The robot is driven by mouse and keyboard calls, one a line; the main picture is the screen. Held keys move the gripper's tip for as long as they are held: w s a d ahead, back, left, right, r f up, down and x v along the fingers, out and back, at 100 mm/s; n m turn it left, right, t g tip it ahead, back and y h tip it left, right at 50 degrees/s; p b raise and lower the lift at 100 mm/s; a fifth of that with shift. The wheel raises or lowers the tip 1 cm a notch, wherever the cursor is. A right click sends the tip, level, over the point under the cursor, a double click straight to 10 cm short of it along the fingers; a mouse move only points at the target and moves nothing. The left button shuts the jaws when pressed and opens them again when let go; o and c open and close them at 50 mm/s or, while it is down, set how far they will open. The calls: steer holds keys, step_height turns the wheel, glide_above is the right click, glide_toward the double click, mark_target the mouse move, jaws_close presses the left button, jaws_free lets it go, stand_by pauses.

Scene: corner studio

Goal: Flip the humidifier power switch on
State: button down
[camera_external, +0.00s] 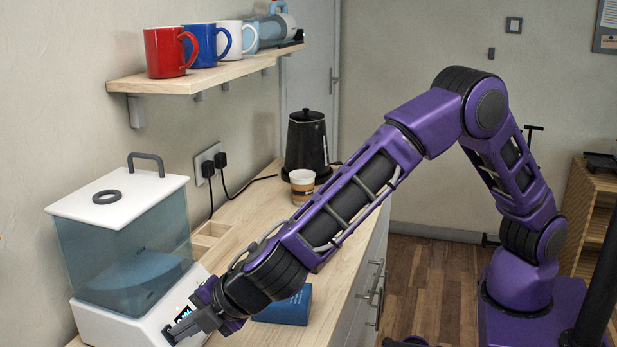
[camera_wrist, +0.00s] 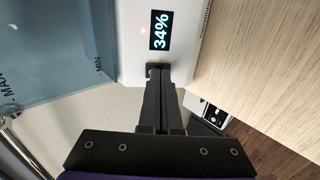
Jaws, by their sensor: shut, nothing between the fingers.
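The humidifier (camera_external: 120,325) stands on the left of the counter, with a white base, a bluish see-through tank (camera_external: 125,250) and a white lid with a handle. Its front display (camera_wrist: 160,30) reads 34% in the wrist view, and a small red light (camera_wrist: 143,31) glows beside it. My gripper (camera_external: 172,337) is shut and empty, its tips at the base's front panel near the display. In the wrist view my fingertips (camera_wrist: 157,74) meet a small dark part on the panel. This may be the power switch, but the fingers partly cover it. I cannot tell its position or whether they touch it.
A blue box (camera_external: 288,306) lies on the counter under my forearm. A shallow wooden tray (camera_external: 211,236), a paper cup (camera_external: 302,184) and a black kettle (camera_external: 306,140) stand farther back. A wall socket (camera_external: 206,160) holds two plugs. A shelf (camera_external: 190,80) with mugs hangs above.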

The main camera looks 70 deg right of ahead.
steer(key=s+f+b+v, duration=0.1)
steer(key=s+f+v, duration=0.1)
steer(key=v, duration=1.1)
steer(key=shift+s, duration=0.4)
